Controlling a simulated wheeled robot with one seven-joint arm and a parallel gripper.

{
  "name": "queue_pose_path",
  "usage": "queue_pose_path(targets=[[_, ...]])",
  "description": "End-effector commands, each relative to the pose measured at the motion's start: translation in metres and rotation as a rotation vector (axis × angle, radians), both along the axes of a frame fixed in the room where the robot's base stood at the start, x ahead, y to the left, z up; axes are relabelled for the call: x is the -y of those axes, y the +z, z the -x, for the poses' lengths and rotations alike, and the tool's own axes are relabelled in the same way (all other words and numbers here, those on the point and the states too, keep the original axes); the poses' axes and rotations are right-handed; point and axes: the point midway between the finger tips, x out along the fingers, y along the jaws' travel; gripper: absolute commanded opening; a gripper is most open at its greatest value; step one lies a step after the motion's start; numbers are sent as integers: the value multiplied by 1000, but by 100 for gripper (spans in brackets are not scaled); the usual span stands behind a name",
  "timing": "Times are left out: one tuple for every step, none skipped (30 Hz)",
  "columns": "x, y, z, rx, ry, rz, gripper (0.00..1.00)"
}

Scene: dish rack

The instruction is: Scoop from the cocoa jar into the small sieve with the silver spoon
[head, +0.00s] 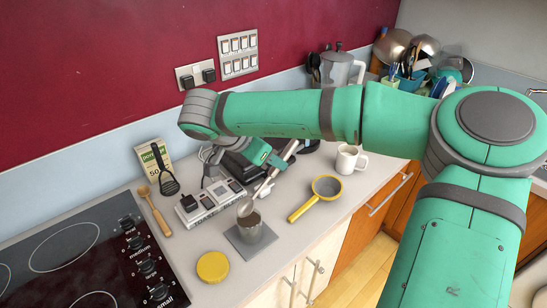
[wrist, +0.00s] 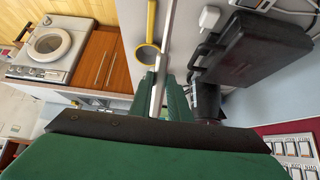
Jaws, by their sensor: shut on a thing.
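My gripper (head: 277,163) is shut on the silver spoon (head: 264,186), which slants with its bowl end down to the left. The spoon's handle also runs upward between the green fingers in the wrist view (wrist: 164,62). The bowl end is at the mouth of the grey cocoa jar (head: 250,230); I cannot tell whether it is inside or just above. The jar stands open on a dark square mat (head: 266,245). The small sieve (head: 326,187) with a yellow handle lies to the right of the jar, and also shows in the wrist view (wrist: 147,54).
A yellow lid (head: 212,267) lies in front of the jar. A power strip (head: 210,203) and a dark case (wrist: 255,50) are behind. The hob (head: 85,255) and a wooden spoon (head: 154,210) are on the left.

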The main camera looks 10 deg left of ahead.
Motion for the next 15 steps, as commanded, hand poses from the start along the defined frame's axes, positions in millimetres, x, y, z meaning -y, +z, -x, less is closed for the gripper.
queue_pose_path(targets=[[-1,-5,1,-2,2,0,0],[-1,-8,1,-2,2,1,0],[-1,-12,1,-1,2,2,0],[-2,-16,2,-2,3,1,0],[-2,-19,2,-2,3,0,0],[-3,-24,3,-3,4,0,0],[-4,-28,3,-3,4,1,0],[-4,-31,4,-3,4,1,0],[-5,-36,4,-3,5,0,0],[-6,-39,5,-2,6,-1,0],[-6,-43,5,-3,5,0,0],[-6,-48,6,-3,6,1,0],[-6,-52,6,-4,5,1,0],[-7,-55,7,-4,5,1,0],[-7,-60,7,-3,5,0,0]])
